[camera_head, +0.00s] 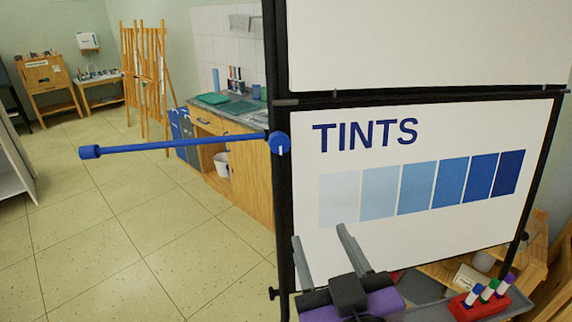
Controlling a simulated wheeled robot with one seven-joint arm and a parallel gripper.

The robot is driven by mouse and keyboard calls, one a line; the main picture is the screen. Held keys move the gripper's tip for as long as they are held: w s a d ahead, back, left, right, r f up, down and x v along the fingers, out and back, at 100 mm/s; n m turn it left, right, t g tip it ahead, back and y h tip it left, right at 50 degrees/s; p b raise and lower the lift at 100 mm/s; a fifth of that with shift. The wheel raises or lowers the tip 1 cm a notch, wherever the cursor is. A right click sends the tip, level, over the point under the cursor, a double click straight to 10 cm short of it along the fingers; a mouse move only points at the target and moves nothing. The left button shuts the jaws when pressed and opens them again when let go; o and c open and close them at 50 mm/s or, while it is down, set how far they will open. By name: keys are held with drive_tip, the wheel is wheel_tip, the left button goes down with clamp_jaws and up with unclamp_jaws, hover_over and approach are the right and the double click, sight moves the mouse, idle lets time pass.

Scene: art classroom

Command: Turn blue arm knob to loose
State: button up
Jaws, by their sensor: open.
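The blue arm knob (279,143) is a round blue disc with a short white mark pointing down. It sits on the left black post of the board stand, where a long blue arm (180,145) joins. The arm reaches left, almost level, to a blue end cap (90,152). My gripper (320,241) is low in the view, in front of the board's lower left. Its two grey fingers are spread and empty. It is below and to the right of the knob, apart from it.
The board with the "TINTS" sheet (430,215) fills the right side. A grey tray (505,307) holds a red block (478,303) with several markers at lower right. A wooden counter with a sink (235,108), easels (150,75) and small tables stand behind. The tiled floor at left is clear.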

approach(280, 147)
drive_tip(key=w, duration=0.1)
drive_tip(key=shift+y, duration=0.3)
drive_tip(key=p+x, duration=0.1)
drive_tip(key=x, duration=0.6)
drive_tip(key=shift+w+a+f, duration=0.1)
drive_tip(key=shift+w+f, duration=0.05)
drive_tip(key=shift+w, duration=0.2)
drive_tip(key=shift+c, duration=0.4)
clamp_jaws()
